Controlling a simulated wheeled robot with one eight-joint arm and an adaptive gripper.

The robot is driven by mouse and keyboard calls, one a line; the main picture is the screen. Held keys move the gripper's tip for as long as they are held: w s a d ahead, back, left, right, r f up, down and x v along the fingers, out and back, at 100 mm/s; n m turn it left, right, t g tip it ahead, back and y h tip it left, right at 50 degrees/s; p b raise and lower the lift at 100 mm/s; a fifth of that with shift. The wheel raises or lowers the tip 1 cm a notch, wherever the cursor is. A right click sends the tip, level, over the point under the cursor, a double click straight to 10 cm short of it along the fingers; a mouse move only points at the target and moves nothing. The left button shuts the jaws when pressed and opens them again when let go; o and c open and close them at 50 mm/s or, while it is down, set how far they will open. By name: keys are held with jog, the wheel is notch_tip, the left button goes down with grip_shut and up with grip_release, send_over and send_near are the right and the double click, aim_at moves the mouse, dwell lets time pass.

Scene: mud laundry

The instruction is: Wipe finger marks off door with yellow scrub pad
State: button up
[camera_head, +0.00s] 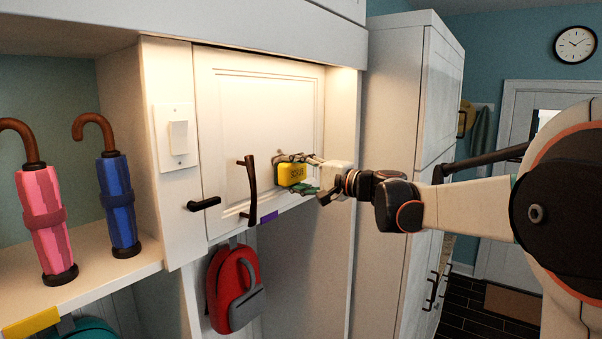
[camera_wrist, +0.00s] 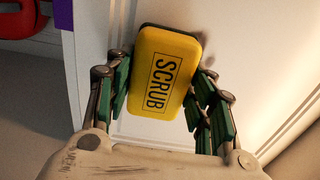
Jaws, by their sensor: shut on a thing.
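The yellow scrub pad (camera_head: 291,174) is held by my gripper (camera_head: 309,174) at the white cabinet door (camera_head: 240,110). In the wrist view the pad (camera_wrist: 164,72) reads SCRUB and sits between the green-lined fingers of my gripper (camera_wrist: 162,100). The pad is up against the door or very near it; I cannot tell whether it touches. Dark finger marks (camera_head: 281,155) show on the door just above the pad. Some dark smudging (camera_wrist: 205,90) also shows beside the pad in the wrist view. The pad hides part of the door behind it.
A dark upright handle (camera_head: 250,187) stands out from the door left of the pad. A black lever (camera_head: 203,204) and a light switch (camera_head: 178,137) are farther left. A red backpack (camera_head: 234,288) hangs below. Pink (camera_head: 43,220) and blue (camera_head: 118,205) umbrellas stand on the left shelf.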

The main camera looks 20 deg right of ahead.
aim_at(272, 165)
jog(key=shift+s+a, duration=0.85)
jog(key=shift+a, duration=0.3)
jog(key=shift+s+a, duration=0.8)
jog(key=shift+a, duration=0.3)
jog(key=shift+w+r+p, duration=0.1)
jog(key=shift+r+p, duration=0.6)
jog(key=shift+r, duration=0.55)
jog(key=shift+w+d+f+b, duration=0.1)
jog(key=shift+w+d+b, duration=0.05)
jog(key=shift+w+d, duration=0.7)
jog(key=shift+w+d+r+b, duration=0.15)
jog(key=shift+w+d, duration=0.4)
jog(key=shift+d, duration=0.65)
jog(key=shift+w+d+f+b, duration=0.15)
jog(key=shift+w+d, duration=0.55)
jog(key=shift+d, duration=0.3)
jog(key=w+d, duration=0.4)
jog(key=d, duration=0.1)
jog(key=shift+w+d, duration=0.2)
jog(key=shift+d, duration=0.15)
jog(key=shift+s, duration=0.1)
jog(key=shift+s+a+b, duration=0.2)
jog(key=shift+s+a, duration=1.2)
jog(key=shift+a, duration=0.55)
jog(key=shift+s+a+b, duration=0.2)
jog(key=shift+s+a, duration=1.25)
jog(key=shift+a, duration=0.55)
jog(key=shift+s+a+b, duration=0.2)
jog(key=shift+s+a, duration=1.2)
jog(key=shift+a, duration=0.55)
